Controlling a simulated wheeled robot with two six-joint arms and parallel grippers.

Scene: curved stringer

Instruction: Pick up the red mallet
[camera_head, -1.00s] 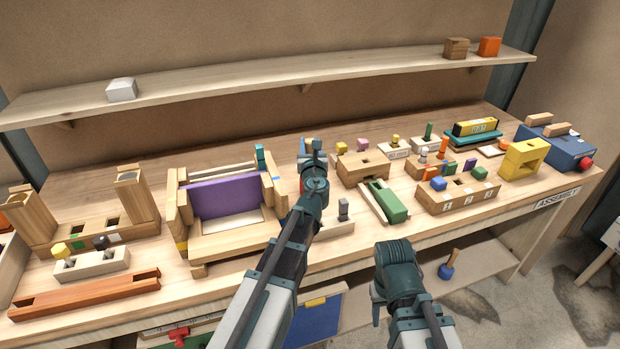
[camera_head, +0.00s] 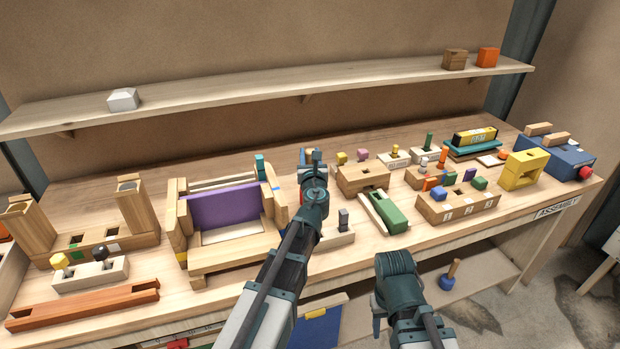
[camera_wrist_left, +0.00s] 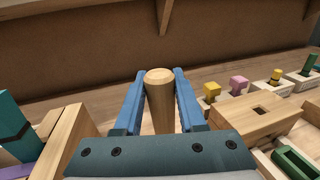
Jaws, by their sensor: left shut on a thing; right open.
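My left gripper (camera_head: 311,157) is over the middle of the bench. In the left wrist view, its two blue fingers (camera_wrist_left: 160,100) are shut on the round wooden handle (camera_wrist_left: 160,105) of the red mallet, which stands upright between them. In the head view only a small red patch (camera_head: 301,196) shows beside my left wrist; the rest of the mallet is hidden behind my arm. Whether the mallet touches the bench cannot be seen. My right gripper (camera_head: 378,322) is low in front of the bench, away from the mallet, with its fingers mostly hidden.
A wooden frame with a purple panel (camera_head: 235,203) stands close left of my left gripper. A wooden block with a hole (camera_head: 362,179) and a green piece in a tray (camera_head: 388,213) stand close right. A shelf (camera_head: 220,93) runs along the wall behind.

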